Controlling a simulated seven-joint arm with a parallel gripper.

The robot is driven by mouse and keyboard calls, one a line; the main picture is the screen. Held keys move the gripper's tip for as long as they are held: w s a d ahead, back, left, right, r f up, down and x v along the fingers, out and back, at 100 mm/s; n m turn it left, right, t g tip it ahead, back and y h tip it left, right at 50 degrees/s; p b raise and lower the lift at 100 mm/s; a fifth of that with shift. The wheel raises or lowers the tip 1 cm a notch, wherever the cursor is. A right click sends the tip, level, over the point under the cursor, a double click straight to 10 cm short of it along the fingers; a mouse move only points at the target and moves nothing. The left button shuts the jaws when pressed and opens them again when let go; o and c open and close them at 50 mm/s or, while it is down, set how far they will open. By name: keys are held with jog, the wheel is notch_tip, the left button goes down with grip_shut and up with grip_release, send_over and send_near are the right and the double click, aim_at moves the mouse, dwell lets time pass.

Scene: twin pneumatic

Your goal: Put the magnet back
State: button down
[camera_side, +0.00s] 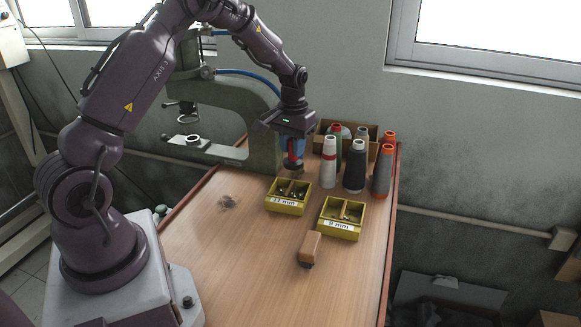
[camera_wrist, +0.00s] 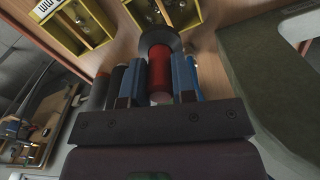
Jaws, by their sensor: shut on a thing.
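My gripper (camera_side: 292,158) hangs over the back of the table, beside the green press. Its blue fingers are shut on the magnet, a red cylinder (camera_wrist: 160,74) with a dark grey round end (camera_wrist: 160,41). In the side view only a little red of the magnet (camera_side: 293,165) shows between the fingers. It appears to be held upright, behind the yellow box marked "13 mm" (camera_side: 283,209). I cannot tell whether its lower end touches the table.
A second yellow box, marked "9 mm" (camera_side: 342,232), stands to the right; both boxes hold small metal parts. A wooden block (camera_side: 310,246) lies in front. Several thread cones (camera_side: 354,168) stand at the back right. The front table is clear.

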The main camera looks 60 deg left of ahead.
jog(key=s+d+f, duration=0.2)
jog(key=s+d, duration=0.9)
jog(key=s, duration=0.4)
notch_tip(320, 180, down, 5)
jog(key=shift+r, duration=0.15)
jog(key=shift+f, duration=1.9)
jog(key=shift+f, duration=0.15)
jog(key=c, duration=0.9)
grip_release()
